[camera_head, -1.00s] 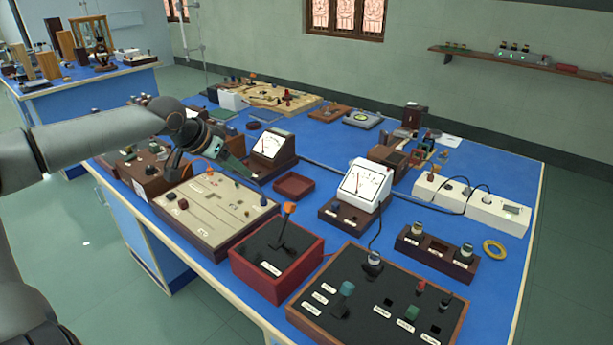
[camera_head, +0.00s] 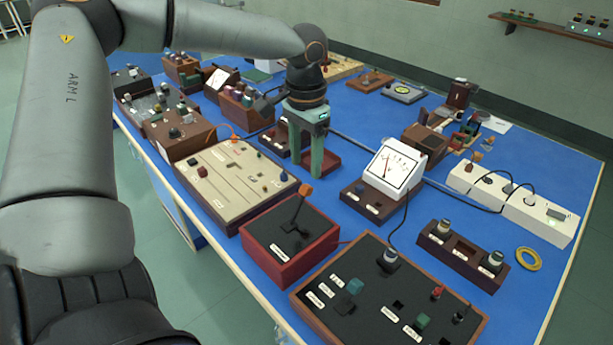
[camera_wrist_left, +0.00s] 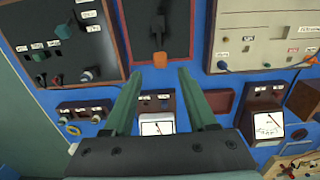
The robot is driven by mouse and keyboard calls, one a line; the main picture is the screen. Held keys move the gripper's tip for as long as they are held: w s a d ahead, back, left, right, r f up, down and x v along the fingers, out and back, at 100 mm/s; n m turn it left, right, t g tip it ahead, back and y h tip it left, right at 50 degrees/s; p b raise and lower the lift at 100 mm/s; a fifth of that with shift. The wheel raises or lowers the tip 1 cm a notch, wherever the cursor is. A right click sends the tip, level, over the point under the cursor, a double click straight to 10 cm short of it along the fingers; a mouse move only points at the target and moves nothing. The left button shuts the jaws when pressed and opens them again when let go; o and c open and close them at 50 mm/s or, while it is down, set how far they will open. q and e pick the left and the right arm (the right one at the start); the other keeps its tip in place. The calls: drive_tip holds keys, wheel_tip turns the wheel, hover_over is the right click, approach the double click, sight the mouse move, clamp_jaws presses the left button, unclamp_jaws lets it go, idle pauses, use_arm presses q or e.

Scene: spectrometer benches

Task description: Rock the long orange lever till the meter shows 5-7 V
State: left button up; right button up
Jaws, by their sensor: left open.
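The long orange lever (camera_head: 303,192) has an orange tip on a dark shaft and rises, tilted, from a red box with a black top (camera_head: 282,255). Its orange tip (camera_wrist_left: 159,60) also shows in the left wrist view, just beyond the fingertips. My left gripper (camera_head: 306,165) is open, empty and points down behind the lever, apart from it. In the left wrist view the open fingers (camera_wrist_left: 159,78) spread to either side of the tip's line. A white meter (camera_head: 396,167) stands right of the lever; its numbers are too small to read. My right gripper is out of view.
A black switch panel (camera_head: 330,320) stands in front and right of the red box. A tan slotted board (camera_head: 232,170) lies to its left. A dark red tray (camera_head: 330,160) is behind my gripper. Bare blue bench (camera_head: 340,222) shows between the red box and the meter.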

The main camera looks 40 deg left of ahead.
sight(306, 186)
use_arm(q)
wheel_tip(306, 186, down, 6)
drive_tip(key=shift+r, duration=0.15)
drive_tip(key=shift+c, duration=0.4)
clamp_jaws()
idle(1.1)
